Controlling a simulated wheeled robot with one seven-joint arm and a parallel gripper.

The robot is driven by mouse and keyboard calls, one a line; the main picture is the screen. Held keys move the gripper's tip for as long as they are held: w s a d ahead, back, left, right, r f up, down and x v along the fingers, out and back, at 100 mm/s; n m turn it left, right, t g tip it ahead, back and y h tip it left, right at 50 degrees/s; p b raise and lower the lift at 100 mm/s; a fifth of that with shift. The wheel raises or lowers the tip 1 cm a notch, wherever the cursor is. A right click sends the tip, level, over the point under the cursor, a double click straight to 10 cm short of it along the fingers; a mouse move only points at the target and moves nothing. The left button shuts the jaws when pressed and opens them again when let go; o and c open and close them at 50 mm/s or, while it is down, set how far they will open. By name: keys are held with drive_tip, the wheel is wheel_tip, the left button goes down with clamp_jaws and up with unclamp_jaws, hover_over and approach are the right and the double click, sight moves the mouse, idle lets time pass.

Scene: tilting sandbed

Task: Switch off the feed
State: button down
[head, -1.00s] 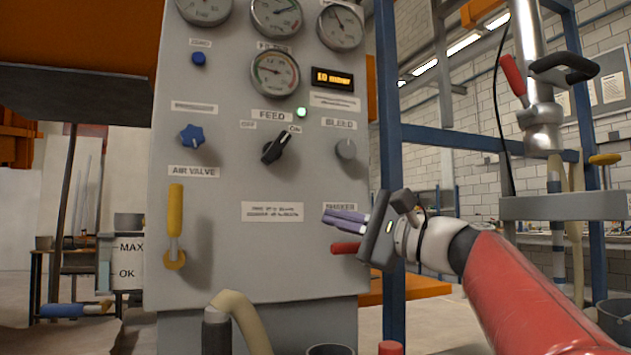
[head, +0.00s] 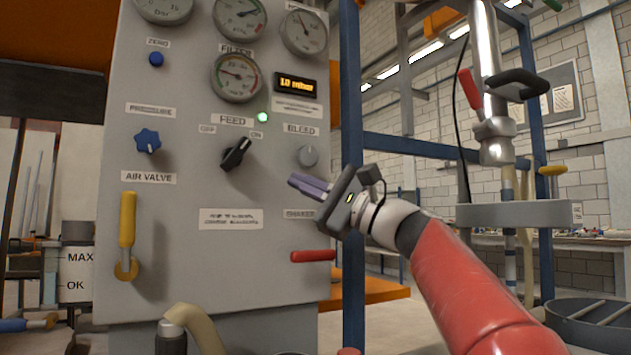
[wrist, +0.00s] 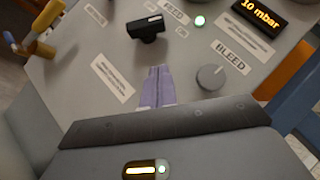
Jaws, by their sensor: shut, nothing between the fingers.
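The black FEED knob (head: 236,154) is on the grey control panel (head: 190,270), under the FEED label. Its pointer end is tilted up right toward ON, with OFF at its left. A green lamp (head: 262,117) beside the label is lit. The knob also shows in the wrist view (wrist: 147,29), beyond the fingertips. My gripper (head: 297,184) is shut and empty, its purple fingers in front of the panel, right of and below the knob, near the BLEED knob (head: 307,156). In the wrist view the fingers (wrist: 157,80) lie together, apart from the FEED knob.
The blue pressure knob (head: 147,141) and yellow air valve lever (head: 127,232) are at the panel's left. A red shaker handle (head: 312,256) sits below my gripper. Gauges and a display reading 10 mbar (head: 296,84) are above. A blue post (head: 352,120) stands right of the panel.

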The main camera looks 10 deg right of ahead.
sight(235, 155)
drive_tip(key=p+x, duration=0.1)
drive_tip(key=x, duration=0.1)
drive_tip(key=p+x, duration=0.1)
drive_tip(key=x, duration=0.2)
drive_tip(key=shift+a+r, duration=0.3)
drive_tip(key=shift+r, duration=0.05)
drive_tip(key=shift+s+a+r, duration=0.2)
drive_tip(key=shift+a+r, duration=0.1)
drive_tip(key=shift+a, duration=0.15)
drive_tip(key=shift+s+a+r, duration=0.2)
drive_tip(key=shift+a+r, duration=0.05)
drive_tip(key=shift+a, duration=0.15)
drive_tip(key=shift+s+a+r+p, duration=0.1)
drive_tip(key=shift+a+r+p, duration=0.15)
drive_tip(key=shift+a+p, duration=0.15)
